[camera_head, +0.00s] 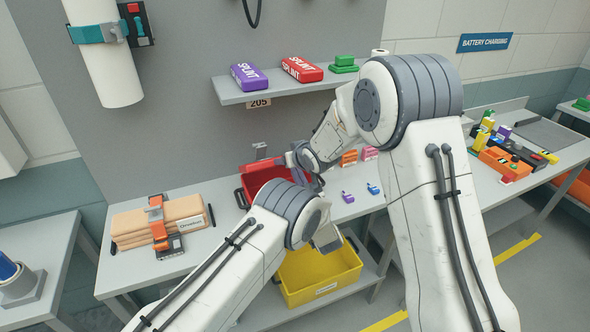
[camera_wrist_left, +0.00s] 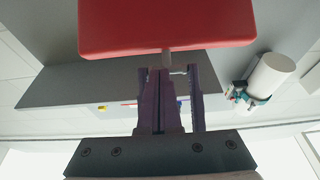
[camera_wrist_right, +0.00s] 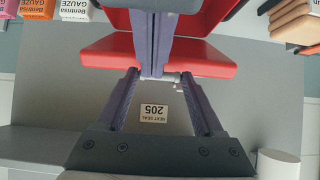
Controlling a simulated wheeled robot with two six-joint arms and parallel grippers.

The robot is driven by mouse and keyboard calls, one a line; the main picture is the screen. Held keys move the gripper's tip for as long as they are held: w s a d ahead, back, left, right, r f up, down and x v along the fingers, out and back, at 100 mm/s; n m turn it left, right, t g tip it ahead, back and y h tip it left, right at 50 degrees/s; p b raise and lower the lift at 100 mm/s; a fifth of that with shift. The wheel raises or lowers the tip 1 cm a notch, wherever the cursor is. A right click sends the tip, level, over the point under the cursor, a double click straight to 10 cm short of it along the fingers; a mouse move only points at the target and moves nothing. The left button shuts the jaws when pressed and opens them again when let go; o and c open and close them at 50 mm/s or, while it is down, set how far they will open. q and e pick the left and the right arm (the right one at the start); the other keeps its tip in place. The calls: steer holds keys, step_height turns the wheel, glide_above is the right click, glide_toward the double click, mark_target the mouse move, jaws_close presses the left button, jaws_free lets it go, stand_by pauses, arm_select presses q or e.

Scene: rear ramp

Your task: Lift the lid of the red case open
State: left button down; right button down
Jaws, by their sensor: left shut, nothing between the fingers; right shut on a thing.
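The red case (camera_head: 258,188) stands on the bench, dark inside where I see in. Its red lid (camera_wrist_right: 215,62) shows raised in the right wrist view; I cannot tell its angle. It also fills the top of the left wrist view (camera_wrist_left: 165,25). My right gripper (camera_wrist_right: 160,76) is shut on the small grey handle (camera_wrist_right: 174,76) at the lid's edge. My left gripper (camera_wrist_left: 157,72) is shut and empty close to the handle and lid. In the head view my arms hide part of the case and most of both grippers.
Brown packs with an orange strap (camera_head: 160,222) lie left of the case. Small purple and blue pieces (camera_head: 347,197) and gauze boxes (camera_head: 349,157) are to its right. A shelf (camera_head: 290,91) hangs above. A yellow bin (camera_head: 320,270) is below.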

arm_select(q)
steer(key=shift+w+a+r+g, duration=0.15)
steer(key=shift+w+r+g, duration=0.2)
steer(key=shift+r, duration=0.2)
arm_select(e)
steer(key=shift+f, duration=0.15)
steer(key=shift+s, duration=0.1)
jaws_free()
